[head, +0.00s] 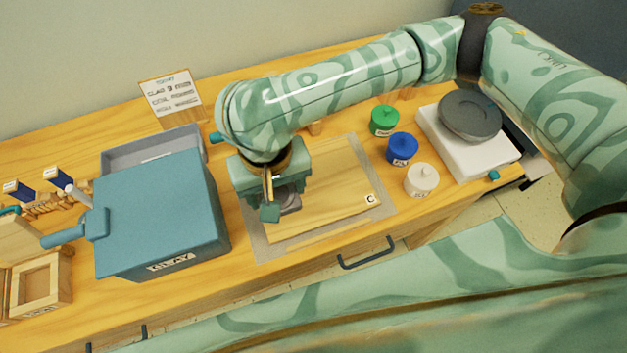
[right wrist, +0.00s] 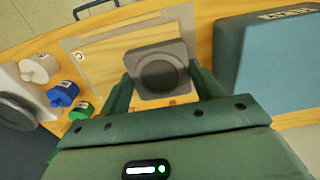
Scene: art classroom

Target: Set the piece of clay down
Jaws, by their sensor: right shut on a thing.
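The piece of clay (right wrist: 158,68) is a grey square block with a round hollow in its face. My right gripper (right wrist: 163,88) is shut on it, with one finger at each side. In the head view, the clay (head: 291,203) shows partly behind my right gripper (head: 279,208). It is over a pale wooden board (head: 333,190) marked C, which lies on a grey mat (head: 385,205). I cannot tell whether the clay touches the board. My left gripper is not in view.
A blue box (head: 160,215) labelled CLAY stands left of the board, with a grey tray (head: 150,150) behind it. Green (head: 384,121), blue (head: 402,149) and white (head: 421,180) jars stand to the right, near a white scale (head: 450,145). The board's right part is clear.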

